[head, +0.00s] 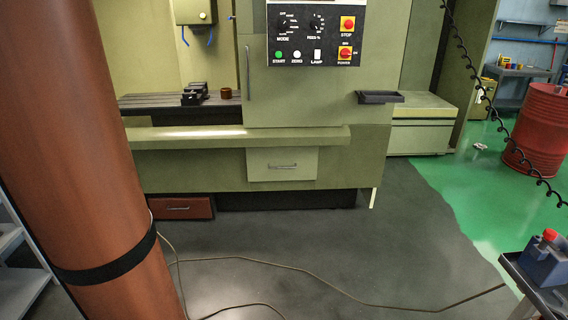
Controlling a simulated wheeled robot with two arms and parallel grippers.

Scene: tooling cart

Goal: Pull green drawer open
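A pale green drawer (282,164) sits in the lower front of the green milling machine, below the control panel. Its front has a horizontal metal bar handle (282,166). The drawer front looks flush or nearly flush with the machine; I cannot tell if it stands out slightly. Neither of my grippers shows in the head view.
A brown-red column (85,150) fills the left foreground. A reddish drawer (178,208) is low at left. Cables (310,270) lie on the dark floor (330,240). A red barrel (540,130) stands at right, a cart (530,285) at lower right. Floor before the machine is otherwise clear.

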